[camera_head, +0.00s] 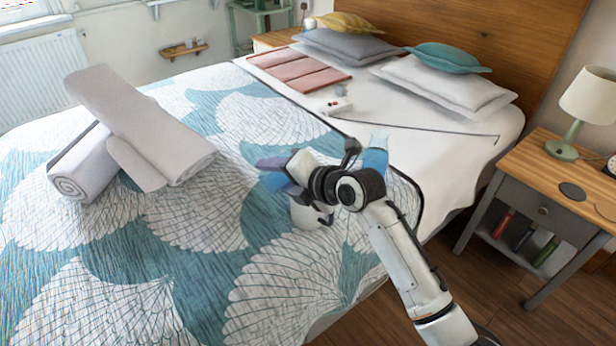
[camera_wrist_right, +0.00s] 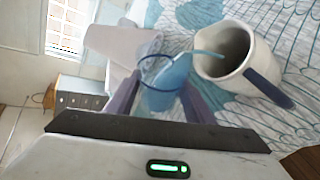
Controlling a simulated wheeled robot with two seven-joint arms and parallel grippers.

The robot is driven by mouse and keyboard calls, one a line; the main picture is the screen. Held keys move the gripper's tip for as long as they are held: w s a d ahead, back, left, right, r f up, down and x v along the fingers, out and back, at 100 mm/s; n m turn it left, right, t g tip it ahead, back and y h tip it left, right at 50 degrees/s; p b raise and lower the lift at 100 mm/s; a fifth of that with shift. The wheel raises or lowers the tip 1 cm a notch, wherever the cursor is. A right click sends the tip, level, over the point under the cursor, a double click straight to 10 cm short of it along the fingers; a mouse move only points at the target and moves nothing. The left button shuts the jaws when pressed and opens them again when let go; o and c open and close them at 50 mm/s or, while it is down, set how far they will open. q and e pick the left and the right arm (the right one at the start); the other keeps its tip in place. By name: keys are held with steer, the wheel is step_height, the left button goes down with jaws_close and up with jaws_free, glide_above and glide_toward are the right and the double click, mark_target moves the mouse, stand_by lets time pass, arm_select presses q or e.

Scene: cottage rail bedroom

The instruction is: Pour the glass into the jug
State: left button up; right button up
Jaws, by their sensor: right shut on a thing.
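My right gripper (camera_head: 270,174) is above the bed, its wrist toward the camera. In the right wrist view my right gripper (camera_wrist_right: 160,95) is shut on a clear glass (camera_wrist_right: 165,74) with light blue liquid in it. The glass is tilted, and a thin blue stream runs from it to the mouth of the jug. The jug (camera_wrist_right: 236,58) is pale grey-white with a dark blue handle, and stands on the bed beside the glass in that view. In the head view the jug (camera_head: 308,215) is below my gripper and partly hidden by it. My left gripper is out of view.
Rolled and folded towels (camera_head: 150,130) lie on the bed's left. A pale blue thing (camera_head: 376,157) shows behind my wrist; I cannot tell what it is. Pillows (camera_head: 450,82) are at the head. A nightstand (camera_head: 540,175) with a lamp (camera_head: 590,97) stands right.

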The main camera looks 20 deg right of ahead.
steer(key=shift+r+m+y, duration=0.3)
steer(key=shift+r+m, duration=0.2)
stand_by(0.7)
steer(key=shift+w+d+r+m+y+b, duration=0.1)
steer(key=shift+d+r+m+y+b, duration=0.1)
steer(key=shift+d+r+m+y, duration=0.15)
steer(key=shift+w+d+r+m+y+b, duration=0.15)
steer(key=shift+d+y, duration=0.1)
steer(key=shift+d, duration=0.15)
stand_by(0.5)
steer(key=shift+d+r+m+y+b, duration=0.15)
steer(key=shift+m+y+b, duration=0.15)
steer(key=shift+b, duration=0.15)
stand_by(0.5)
